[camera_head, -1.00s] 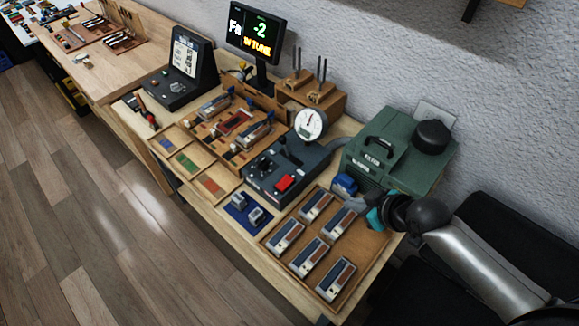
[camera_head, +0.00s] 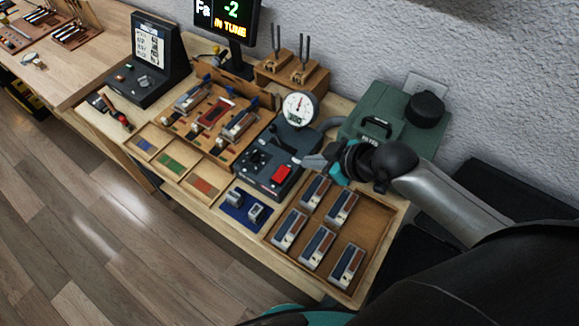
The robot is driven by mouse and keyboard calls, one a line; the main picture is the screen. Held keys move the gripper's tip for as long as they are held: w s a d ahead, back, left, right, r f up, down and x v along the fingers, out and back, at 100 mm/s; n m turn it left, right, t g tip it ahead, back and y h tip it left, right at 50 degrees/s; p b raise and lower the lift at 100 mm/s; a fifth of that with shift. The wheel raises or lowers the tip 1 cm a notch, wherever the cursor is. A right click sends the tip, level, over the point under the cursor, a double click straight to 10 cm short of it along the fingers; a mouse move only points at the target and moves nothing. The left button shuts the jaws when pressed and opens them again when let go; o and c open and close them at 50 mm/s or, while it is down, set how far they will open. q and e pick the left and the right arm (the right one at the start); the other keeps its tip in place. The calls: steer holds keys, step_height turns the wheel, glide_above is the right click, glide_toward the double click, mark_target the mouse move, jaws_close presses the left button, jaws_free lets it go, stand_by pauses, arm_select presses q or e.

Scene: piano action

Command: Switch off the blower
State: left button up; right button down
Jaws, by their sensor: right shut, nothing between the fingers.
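The green blower box (camera_head: 383,118) with a black round cap stands at the back right of the bench. A dark grey console (camera_head: 260,175) with a round white gauge (camera_head: 299,108), black knobs and a red switch (camera_head: 281,174) stands to its left. I cannot tell the switch's position. My right gripper (camera_head: 306,161) is shut and empty, its tip pointing left, just above the right side of the console, near the red switch. I cannot tell whether it touches the console. The gripper and wrist hide the blower's lower front. My left gripper is not in view.
A wooden tray (camera_head: 377,213) with several metal-and-wood blocks lies in front of my right wrist. A blue mat (camera_head: 233,208) with two small parts lies left of it. Tuning forks on wooden boxes (camera_head: 291,73), a screen (camera_head: 228,15) and a black terminal (camera_head: 147,75) stand behind.

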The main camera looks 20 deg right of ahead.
steer(key=b, duration=0.1)
glide_above(285, 169)
steer(key=s, duration=0.2)
step_height(285, 169, down, 6)
steer(key=shift+s+d+f, duration=0.1)
steer(key=shift+f, duration=0.1)
step_height(285, 169, down, 2)
steer(key=shift+d+f, duration=0.1)
steer(key=shift+f, duration=0.1)
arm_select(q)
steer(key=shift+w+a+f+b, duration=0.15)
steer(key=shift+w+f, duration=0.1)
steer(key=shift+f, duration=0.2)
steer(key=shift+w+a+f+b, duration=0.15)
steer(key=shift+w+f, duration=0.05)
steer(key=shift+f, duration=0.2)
arm_select(e)
steer(key=shift+d+f, duration=0.15)
steer(key=shift+f, duration=0.65)
steer(key=shift+f, duration=0.1)
steer(key=shift+w+d+f+b, duration=0.15)
steer(key=shift+w+f+b, duration=0.1)
steer(key=shift+f+b, duration=0.2)
steer(key=shift+s+r, duration=0.15)
steer(key=shift+r, duration=0.1)
arm_select(q)
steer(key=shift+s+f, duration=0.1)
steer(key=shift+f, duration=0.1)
steer(key=shift+p, duration=0.3)
